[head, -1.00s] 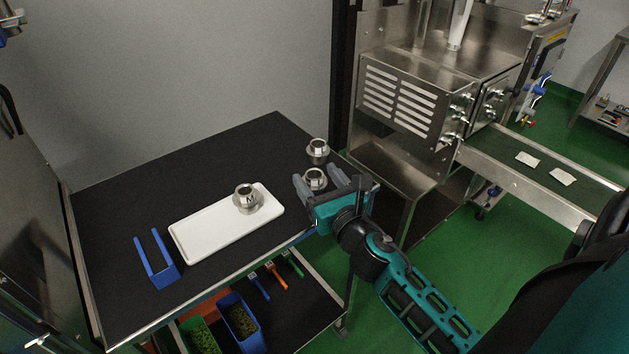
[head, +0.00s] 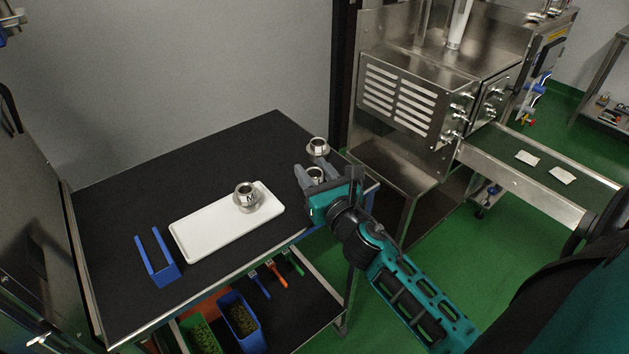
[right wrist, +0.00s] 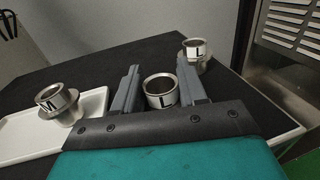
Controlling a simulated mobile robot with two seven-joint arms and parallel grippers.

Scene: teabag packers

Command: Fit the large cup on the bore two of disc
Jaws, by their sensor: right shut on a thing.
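My right gripper (head: 318,182) is at the right end of the black table, shut on a steel cup (head: 315,173). A third cup (head: 246,193), marked M in the right wrist view, stands on the white tray (head: 196,238). No bored disc can be made out. My left gripper is not in view.
A blue U-shaped holder (head: 157,262) lies left of the tray. Blue and green bins and small coloured tools are on the shelf below. A steel machine (head: 410,90) with a conveyor (head: 525,177) stands to the right. The table's back left is clear.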

